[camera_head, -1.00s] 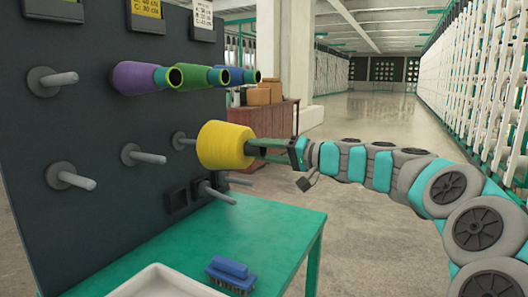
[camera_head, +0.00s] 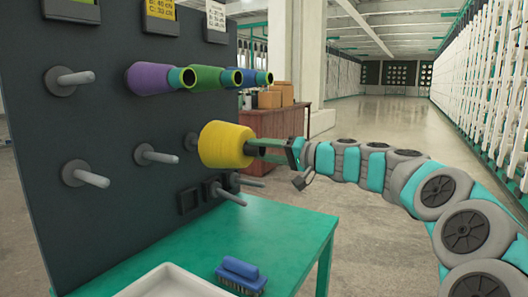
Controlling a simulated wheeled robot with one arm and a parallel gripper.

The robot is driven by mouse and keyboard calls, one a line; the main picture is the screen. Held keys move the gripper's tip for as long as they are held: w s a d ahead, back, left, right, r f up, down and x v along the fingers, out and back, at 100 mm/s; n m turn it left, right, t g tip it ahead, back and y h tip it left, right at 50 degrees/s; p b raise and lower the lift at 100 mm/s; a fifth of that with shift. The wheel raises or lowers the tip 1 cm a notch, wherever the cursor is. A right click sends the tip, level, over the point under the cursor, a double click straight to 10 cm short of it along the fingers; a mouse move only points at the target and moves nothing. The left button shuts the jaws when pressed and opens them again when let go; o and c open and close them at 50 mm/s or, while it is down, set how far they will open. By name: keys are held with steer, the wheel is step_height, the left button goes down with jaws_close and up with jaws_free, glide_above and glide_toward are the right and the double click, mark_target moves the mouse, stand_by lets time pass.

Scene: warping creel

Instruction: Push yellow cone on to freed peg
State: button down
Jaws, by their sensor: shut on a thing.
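The yellow cone (camera_head: 224,146) is held sideways in front of the dark peg board (camera_head: 110,132), its wide end toward the board. My gripper (camera_head: 254,147) is shut on the cone's narrow right end. The round base of a peg (camera_head: 191,141) shows just left of the cone's wide end. The cone hides the rest of that peg, and I cannot tell how far the cone is over it.
Purple (camera_head: 150,78), green (camera_head: 208,79) and blue cones sit on upper pegs. Several bare pegs stick out, such as one at lower left (camera_head: 90,179). A green table (camera_head: 280,230) below holds a blue brush (camera_head: 241,275) and a white tray (camera_head: 165,281).

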mark_target(246, 148)
steer(key=shift+b+x, duration=0.35)
steer(key=shift+x, duration=1.1)
steer(key=shift+a, duration=0.15)
steer(key=shift+x, duration=0.9)
jaws_free()
